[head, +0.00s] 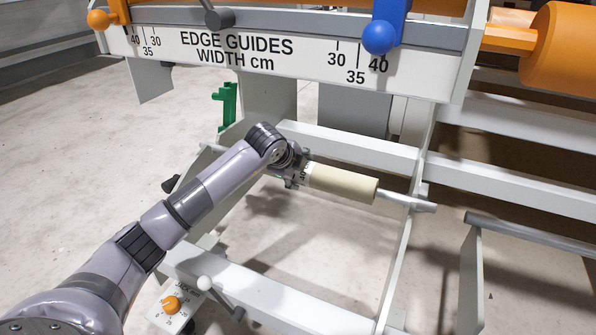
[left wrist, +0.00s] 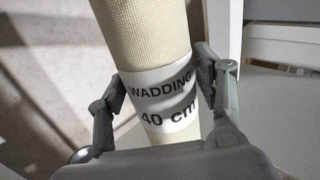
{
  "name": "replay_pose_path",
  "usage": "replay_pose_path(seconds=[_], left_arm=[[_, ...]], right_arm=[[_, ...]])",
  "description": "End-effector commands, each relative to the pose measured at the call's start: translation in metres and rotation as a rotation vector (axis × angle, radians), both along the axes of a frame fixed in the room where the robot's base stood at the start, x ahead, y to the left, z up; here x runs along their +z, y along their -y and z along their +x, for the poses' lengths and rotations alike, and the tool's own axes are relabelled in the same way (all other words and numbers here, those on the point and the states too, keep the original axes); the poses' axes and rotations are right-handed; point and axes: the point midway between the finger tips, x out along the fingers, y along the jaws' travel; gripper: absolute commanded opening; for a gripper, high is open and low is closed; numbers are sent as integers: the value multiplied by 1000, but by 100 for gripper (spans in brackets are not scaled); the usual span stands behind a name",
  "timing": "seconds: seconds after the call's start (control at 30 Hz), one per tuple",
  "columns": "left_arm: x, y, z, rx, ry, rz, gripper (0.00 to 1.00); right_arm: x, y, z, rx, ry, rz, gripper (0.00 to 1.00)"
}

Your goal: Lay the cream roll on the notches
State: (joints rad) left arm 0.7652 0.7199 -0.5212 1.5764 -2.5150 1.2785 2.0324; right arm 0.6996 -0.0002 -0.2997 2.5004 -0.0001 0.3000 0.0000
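The cream roll (head: 343,183) lies roughly level, slanting down to the right, on a metal rod (head: 405,201) that sticks out of its right end. That rod crosses the right side rail of the pale frame (head: 402,255); whether it rests in a notch or hovers above cannot be told. My left gripper (head: 297,173) is at the roll's left end. In the left wrist view its fingers (left wrist: 162,78) press on both sides of the roll (left wrist: 145,35), at the white "WADDING 40 cm" label (left wrist: 160,98). The notches are not clearly visible. My right gripper is out of view.
A white "EDGE GUIDES" beam (head: 300,60) with a blue stop (head: 380,38) and an orange stop (head: 98,19) spans above. A green bracket (head: 226,104) stands behind my arm. A white-tipped lever (head: 205,283) and orange knob (head: 171,304) sit at the lower left.

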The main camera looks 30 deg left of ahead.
Motion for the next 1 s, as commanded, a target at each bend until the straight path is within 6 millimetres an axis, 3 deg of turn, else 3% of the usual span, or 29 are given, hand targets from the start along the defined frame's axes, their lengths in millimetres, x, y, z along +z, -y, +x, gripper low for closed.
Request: replay_pose_path(seconds=[0.2,0.57,1.0], left_arm=[[-1,0,0,1,-2,1,78],[0,0,-3,0,-6,1,78],[61,2,-57,-1,-1,2,78]], right_arm=[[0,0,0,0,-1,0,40],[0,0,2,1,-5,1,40],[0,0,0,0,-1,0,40]])
